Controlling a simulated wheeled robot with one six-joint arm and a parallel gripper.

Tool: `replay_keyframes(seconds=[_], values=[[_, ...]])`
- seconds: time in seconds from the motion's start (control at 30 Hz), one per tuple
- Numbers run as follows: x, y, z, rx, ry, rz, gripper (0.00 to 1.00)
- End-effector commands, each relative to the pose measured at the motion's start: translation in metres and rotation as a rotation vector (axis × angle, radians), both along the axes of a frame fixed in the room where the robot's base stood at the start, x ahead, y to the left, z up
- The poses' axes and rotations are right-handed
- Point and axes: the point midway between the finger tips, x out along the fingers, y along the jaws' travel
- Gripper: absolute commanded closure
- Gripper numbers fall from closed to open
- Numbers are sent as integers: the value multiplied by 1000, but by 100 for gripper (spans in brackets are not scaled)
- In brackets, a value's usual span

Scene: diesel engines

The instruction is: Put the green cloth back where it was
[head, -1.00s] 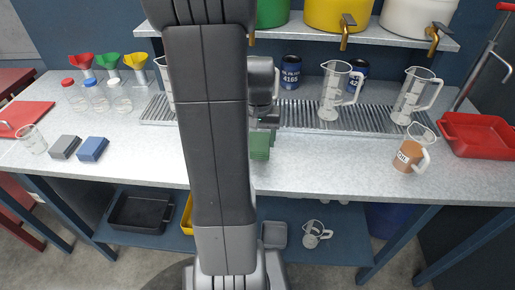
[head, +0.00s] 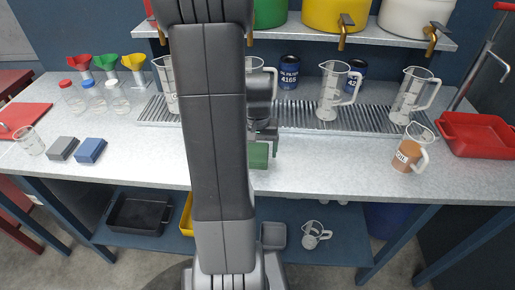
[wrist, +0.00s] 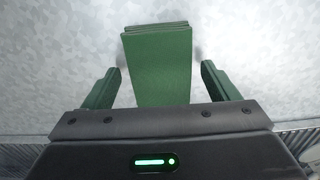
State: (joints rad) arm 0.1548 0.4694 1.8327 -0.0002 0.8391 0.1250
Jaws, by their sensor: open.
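The green cloth (wrist: 157,65) is a folded, layered block on the grey speckled bench top. In the wrist view it lies between the two green fingers of my gripper (wrist: 159,85), with a gap on each side. My gripper is open and not touching the cloth at its sides. In the head view the cloth (head: 258,156) shows just right of my arm, which hides part of it; my gripper (head: 262,138) is right above it.
Grey (head: 62,148) and blue (head: 90,150) folded cloths lie to the left. A drip grate (head: 300,116) with clear jugs (head: 333,92) runs behind. An orange-brown filled jug (head: 408,150) and red tray (head: 478,136) stand at the right. The bench between is clear.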

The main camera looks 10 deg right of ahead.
Motion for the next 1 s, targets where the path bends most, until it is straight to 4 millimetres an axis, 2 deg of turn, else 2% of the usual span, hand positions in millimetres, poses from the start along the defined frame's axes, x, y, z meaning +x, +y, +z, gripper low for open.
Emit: replay_keyframes(seconds=[0.23,0.7,0.83,1.0], values=[[1,0,11,-1,-3,0,19],[1,0,104,-1,-3,0,19],[1,0,118,-1,-3,0,19],[0,0,123,0,0,0,19]])
